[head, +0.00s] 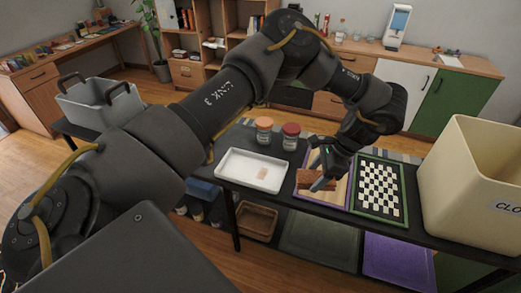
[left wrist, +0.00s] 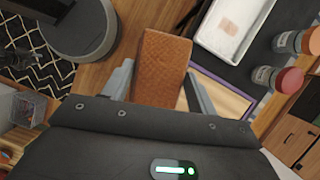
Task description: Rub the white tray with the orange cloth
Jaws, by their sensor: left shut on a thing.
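The white tray (head: 238,170) lies on the dark table in the head view, with a small pinkish patch (head: 263,174) on its floor. The tray also shows at the upper right of the left wrist view (left wrist: 212,38). My left gripper (head: 318,174) is shut on the orange cloth (left wrist: 162,65), which looks like a folded, textured orange-brown block between the fingers. In the head view the cloth (head: 305,179) is to the right of the tray, apart from it, over a purple-edged wooden board. My right gripper is not in view.
Two jars, one orange-lidded (head: 264,130) and one red-lidded (head: 290,136), stand behind the tray. The purple-edged board (head: 341,192), a green-framed chessboard (head: 378,190) and a large beige bin (head: 470,185) are to the right. A grey handled container (head: 100,107) stands at the left.

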